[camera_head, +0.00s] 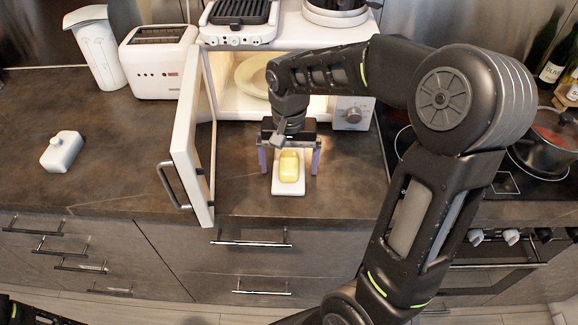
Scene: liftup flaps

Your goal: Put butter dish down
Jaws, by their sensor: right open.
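The butter dish base (288,189) is a white plate with a yellow block of butter (289,166) on it. It rests on the counter in front of the open microwave. A white lid with a knob (62,151) sits apart on the counter at the far left. My right gripper (289,165) is over the dish, with one purple-tipped finger on each side of it. Its fingers are spread wider than the dish and look apart from it. The far end of the dish is hidden under the gripper. My left gripper is not in view.
The microwave (352,113) stands behind, its door (190,140) swung open towards the front, left of my right gripper. A toaster (155,61) and a white jug (97,48) stand at the back left. A pot (548,145) is on the hob at right. The counter between lid and door is clear.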

